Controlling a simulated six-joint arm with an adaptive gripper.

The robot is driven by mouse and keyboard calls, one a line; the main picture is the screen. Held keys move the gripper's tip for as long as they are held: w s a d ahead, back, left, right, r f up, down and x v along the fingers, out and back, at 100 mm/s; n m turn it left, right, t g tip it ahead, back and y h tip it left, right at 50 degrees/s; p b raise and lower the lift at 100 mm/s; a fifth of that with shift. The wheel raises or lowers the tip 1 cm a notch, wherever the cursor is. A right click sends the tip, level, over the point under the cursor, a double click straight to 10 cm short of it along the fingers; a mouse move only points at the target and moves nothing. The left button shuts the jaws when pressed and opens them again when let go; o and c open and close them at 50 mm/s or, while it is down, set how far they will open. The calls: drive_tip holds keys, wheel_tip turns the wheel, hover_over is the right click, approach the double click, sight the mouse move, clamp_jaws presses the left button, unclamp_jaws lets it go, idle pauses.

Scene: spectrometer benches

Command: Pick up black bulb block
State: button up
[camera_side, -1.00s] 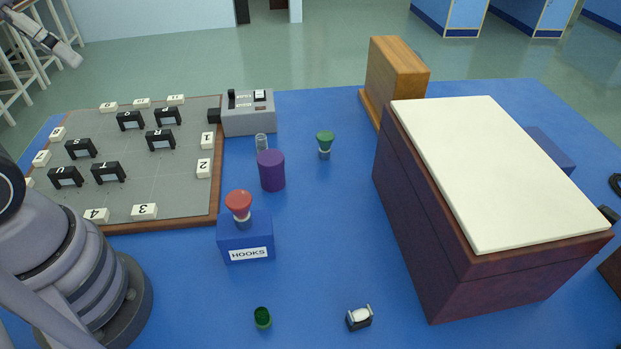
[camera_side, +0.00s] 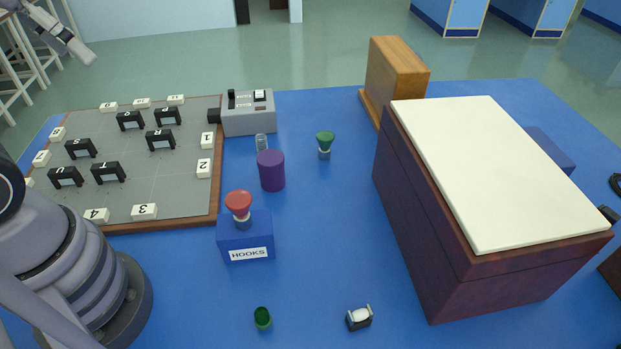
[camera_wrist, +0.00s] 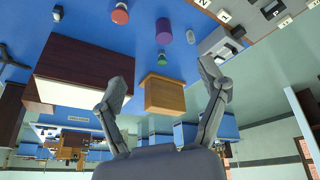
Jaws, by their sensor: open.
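The black bulb block (camera_side: 359,318), a small black block with a white rounded bulb on top, stands on the blue bench at the near middle in the side view. My gripper (camera_side: 84,52) is at the far upper left of the side view, well away from and above the block. In the wrist view my gripper (camera_wrist: 163,76) has its two fingers spread wide apart with nothing between them.
A dark green cup (camera_side: 262,317) stands left of the block. A blue HOOKS box (camera_side: 245,236) with a red-topped knob is further back. A large dark wooden box (camera_side: 425,245) with a cream lid stands close on the right. Bare bench lies around the block.

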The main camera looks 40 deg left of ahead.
sight(360, 313)
drive_tip(key=w+d+f+n+g+h, duration=0.35)
drive_tip(key=w+d+f+g, duration=0.4)
drive_tip(key=d, duration=0.35)
drive_tip(key=w+d+f+n+g+h, duration=0.2)
drive_tip(key=w+d+f+g+h, duration=0.45)
drive_tip(key=d, duration=0.55)
drive_tip(key=d+f+n+h, duration=0.1)
drive_tip(key=d+f, duration=0.1)
drive_tip(key=f, duration=0.6)
drive_tip(key=d+f+n+h, duration=0.1)
drive_tip(key=d+f+n, duration=0.1)
drive_tip(key=f, duration=0.6)
drive_tip(key=w+d+f+n+g+h, duration=0.1)
drive_tip(key=d+f, duration=0.3)
drive_tip(key=f, duration=0.5)
drive_tip(key=shift+w+d+n+h, duration=0.1)
drive_tip(key=shift+n+h, duration=0.5)
drive_tip(key=shift+n, duration=0.05)
drive_tip(key=x, duration=0.7)
drive_tip(key=shift+d, duration=0.2)
drive_tip(key=shift+c, duration=0.3)
drive_tip(key=c, duration=1.2)
